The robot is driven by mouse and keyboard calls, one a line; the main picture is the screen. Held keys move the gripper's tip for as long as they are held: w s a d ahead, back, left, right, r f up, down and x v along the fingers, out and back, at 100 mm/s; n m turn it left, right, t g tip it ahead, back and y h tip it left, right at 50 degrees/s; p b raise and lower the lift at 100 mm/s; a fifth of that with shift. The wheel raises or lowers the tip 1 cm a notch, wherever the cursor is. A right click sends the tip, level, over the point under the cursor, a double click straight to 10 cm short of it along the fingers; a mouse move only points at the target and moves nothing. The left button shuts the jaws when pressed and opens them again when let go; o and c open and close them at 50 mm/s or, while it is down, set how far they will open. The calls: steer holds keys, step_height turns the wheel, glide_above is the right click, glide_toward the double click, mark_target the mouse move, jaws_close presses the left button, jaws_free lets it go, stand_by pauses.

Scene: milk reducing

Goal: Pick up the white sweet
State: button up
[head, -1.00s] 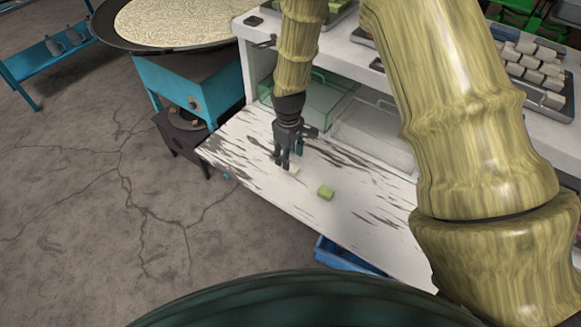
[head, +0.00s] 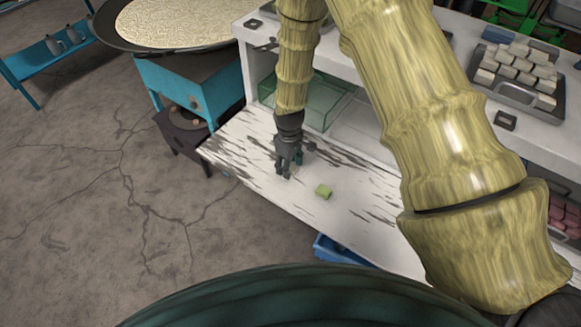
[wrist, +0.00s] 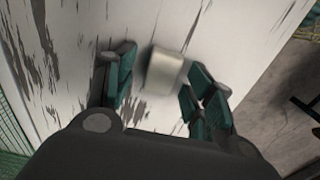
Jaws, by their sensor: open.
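The white sweet (wrist: 166,71) lies on the white, worn counter (wrist: 222,30) in the wrist view, a small pale block, slightly blurred. My gripper (wrist: 158,85) is open, with one dark green-padded finger on each side of the sweet. The right finger is close to the sweet; there is a gap to the left finger. I cannot tell whether either touches it. In the head view my gripper (head: 284,174) points down at the counter and mostly hides the white sweet.
A clear green container (head: 330,103) stands behind, under the upper shelf. A tray of white sweets (head: 517,92) sits on the shelf at the right. The counter's front edge is close by.

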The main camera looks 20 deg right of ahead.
steer(key=c, duration=1)
